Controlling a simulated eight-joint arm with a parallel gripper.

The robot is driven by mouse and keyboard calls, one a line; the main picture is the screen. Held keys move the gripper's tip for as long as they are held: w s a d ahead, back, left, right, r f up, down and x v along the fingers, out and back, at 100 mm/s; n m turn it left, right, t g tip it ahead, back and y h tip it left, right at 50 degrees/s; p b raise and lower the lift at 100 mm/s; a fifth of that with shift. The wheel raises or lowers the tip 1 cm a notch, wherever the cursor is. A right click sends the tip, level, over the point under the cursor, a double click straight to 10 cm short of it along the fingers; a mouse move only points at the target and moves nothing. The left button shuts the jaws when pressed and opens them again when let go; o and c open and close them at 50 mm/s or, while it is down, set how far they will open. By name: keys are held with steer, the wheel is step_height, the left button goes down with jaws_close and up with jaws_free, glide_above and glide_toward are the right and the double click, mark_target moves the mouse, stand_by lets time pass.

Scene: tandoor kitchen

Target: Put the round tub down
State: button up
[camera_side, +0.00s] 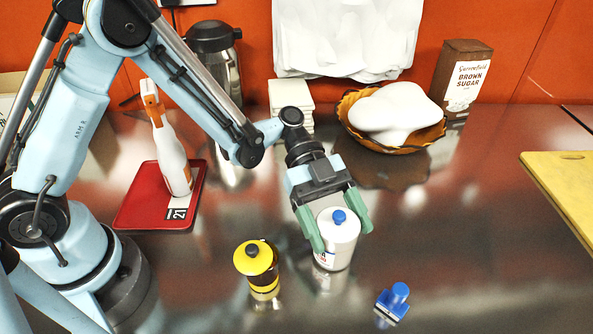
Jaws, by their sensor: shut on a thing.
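The round tub (337,248) is white with a pale lid and a small blue knob on top. It is upright at the centre right of the side view. My gripper (337,226) comes from above and behind, with its two green fingers on either side of the tub, shut on it. The tub's base is at or just above the shiny metal counter (220,300); I cannot tell whether it touches. The fingers hide parts of its sides.
A yellow-lidded jar (257,260) stands left of the tub, and a blue stamp-like object (394,300) lies front right. A red tray (140,205) holds a white spray bottle (172,160). Behind are an amber bowl (425,137) and a brown sugar box (462,78). A yellow board (565,185) is at right.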

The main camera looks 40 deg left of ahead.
steer(key=shift+f, duration=0.25)
steer(key=o, duration=1.2)
steer(key=shift+r, duration=0.1)
steer(key=shift+w+a+r, duration=0.1)
steer(key=shift+a, duration=0.1)
steer(key=v, duration=1.1)
steer(key=shift+a+r, duration=0.25)
steer(key=shift+d, duration=0.1)
steer(key=x, duration=1.2)
steer(key=shift+f, duration=0.1)
steer(key=shift+r, duration=1.2)
